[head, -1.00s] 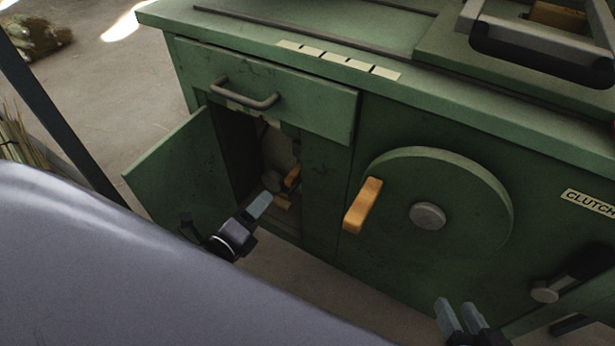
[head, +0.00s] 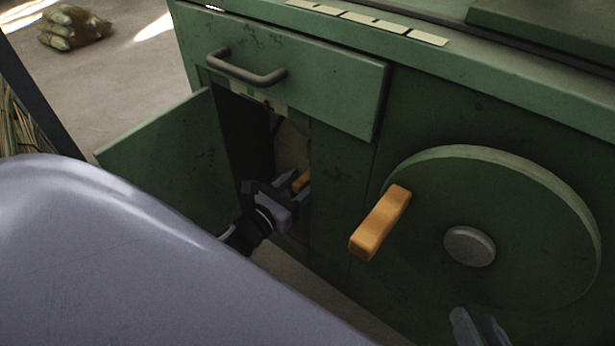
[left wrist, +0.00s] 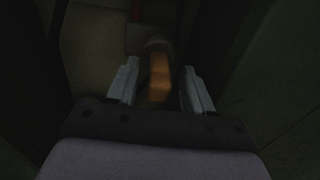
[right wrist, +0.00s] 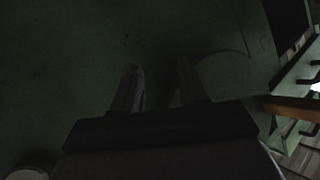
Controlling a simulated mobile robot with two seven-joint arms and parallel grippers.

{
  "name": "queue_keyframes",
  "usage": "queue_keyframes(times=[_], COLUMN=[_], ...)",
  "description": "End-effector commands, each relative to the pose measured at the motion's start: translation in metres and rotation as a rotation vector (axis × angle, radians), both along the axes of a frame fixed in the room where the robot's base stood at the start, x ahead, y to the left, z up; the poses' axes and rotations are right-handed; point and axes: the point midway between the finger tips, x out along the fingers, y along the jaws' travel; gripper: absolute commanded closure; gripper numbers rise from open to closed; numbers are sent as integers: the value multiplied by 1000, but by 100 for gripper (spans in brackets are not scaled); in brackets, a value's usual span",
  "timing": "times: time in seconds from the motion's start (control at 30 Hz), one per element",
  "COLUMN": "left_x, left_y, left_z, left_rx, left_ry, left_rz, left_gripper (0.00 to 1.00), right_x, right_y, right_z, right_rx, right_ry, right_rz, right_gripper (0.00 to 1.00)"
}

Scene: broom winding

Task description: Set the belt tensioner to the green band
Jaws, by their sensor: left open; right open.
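An orange handle (head: 301,181) is inside the open compartment of the green machine, dim and partly hidden by my left gripper. A strip with pale and green patches (head: 245,95) and a small red mark (head: 267,105) shows under the drawer, partly hidden by it; I cannot read the setting. My left gripper (head: 287,182) is open at the compartment mouth. In the left wrist view the orange handle (left wrist: 159,76) lies between the open fingers (left wrist: 160,88), with a gap on each side. My right gripper (head: 472,322) is open and empty, low in front of the machine.
The compartment door (head: 165,150) stands open to the left. A drawer with a bar handle (head: 245,72) is above the opening. A large green wheel (head: 540,215) with an orange grip (head: 380,222) is to the right.

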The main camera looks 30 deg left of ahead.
Motion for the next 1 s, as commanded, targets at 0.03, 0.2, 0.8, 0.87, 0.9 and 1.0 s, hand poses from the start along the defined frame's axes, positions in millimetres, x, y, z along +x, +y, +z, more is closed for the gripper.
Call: queue_keyframes(times=[0.03,0.2,0.8,0.87,0.9,1.0], left_x=[8,23,29,29,29,30], left_y=[0,-2,-2,-2,-1,10], left_z=[0,0,0,0,0,-1], left_rx=[0,0,-2,-2,-1,3], left_ry=[-1,0,1,1,1,1], left_rz=[0,-1,0,0,0,1], left_gripper=[49,49,100,100,100,100], right_x=[0,1,1,1,1,1], right_y=[1,2,3,3,3,3], right_z=[0,-1,0,0,0,-1], right_rx=[3,13,19,19,19,17], right_ry=[0,0,-1,-1,-1,-3], right_rz=[2,4,7,7,7,6], right_gripper=[57,57,57,57,57,57])
